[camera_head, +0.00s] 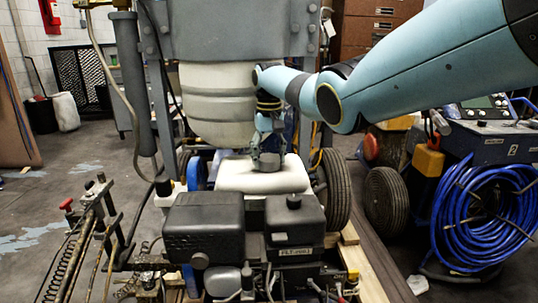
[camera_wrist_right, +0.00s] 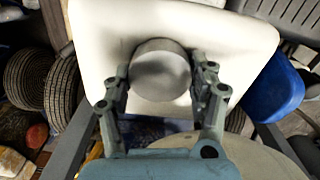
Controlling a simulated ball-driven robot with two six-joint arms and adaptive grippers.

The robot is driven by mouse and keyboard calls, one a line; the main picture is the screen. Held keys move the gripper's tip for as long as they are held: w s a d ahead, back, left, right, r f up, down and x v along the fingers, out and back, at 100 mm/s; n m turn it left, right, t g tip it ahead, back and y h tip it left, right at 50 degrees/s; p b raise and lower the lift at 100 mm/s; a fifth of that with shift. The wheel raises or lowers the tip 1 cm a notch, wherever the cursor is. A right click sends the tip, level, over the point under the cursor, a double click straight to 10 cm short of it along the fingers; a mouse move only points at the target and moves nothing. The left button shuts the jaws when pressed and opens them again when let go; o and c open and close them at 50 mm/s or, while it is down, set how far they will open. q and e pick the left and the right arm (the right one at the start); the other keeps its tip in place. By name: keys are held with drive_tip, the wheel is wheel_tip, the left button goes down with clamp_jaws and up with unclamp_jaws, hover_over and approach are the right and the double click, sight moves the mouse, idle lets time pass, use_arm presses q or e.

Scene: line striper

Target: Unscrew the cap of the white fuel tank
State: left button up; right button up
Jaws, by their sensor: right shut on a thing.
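The white fuel tank (camera_head: 238,178) sits behind the black engine in the middle of the head view. In the right wrist view the white tank (camera_wrist_right: 103,30) fills the upper middle. Its round grey cap (camera_wrist_right: 160,72) is on top of the tank, between the two fingers of my right gripper (camera_wrist_right: 160,84). In the head view my right gripper (camera_head: 266,158) comes down from above and is shut on the cap, whose grey side (camera_head: 267,166) shows low between the fingers. My left gripper is not in view.
The black engine (camera_head: 203,228) stands in front of the tank, and a large pale container (camera_head: 217,105) hangs just above and behind it. A wheel (camera_head: 334,188) is right of the tank. A coiled blue hose (camera_head: 482,215) on a machine stands at the far right. Open floor lies at left.

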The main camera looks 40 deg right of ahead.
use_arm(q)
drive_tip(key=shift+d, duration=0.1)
use_arm(e)
drive_tip(key=shift+n, duration=0.8)
drive_tip(key=shift+n+p, duration=0.3)
drive_tip(key=shift+n, duration=0.8)
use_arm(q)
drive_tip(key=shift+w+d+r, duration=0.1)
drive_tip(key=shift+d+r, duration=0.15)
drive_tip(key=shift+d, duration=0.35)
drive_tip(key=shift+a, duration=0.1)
use_arm(e)
drive_tip(key=n, duration=0.2)
drive_tip(key=shift+n, duration=0.3)
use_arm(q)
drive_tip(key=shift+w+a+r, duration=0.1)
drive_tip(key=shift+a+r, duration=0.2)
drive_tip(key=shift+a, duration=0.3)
use_arm(e)
drive_tip(key=shift+n, duration=0.4)
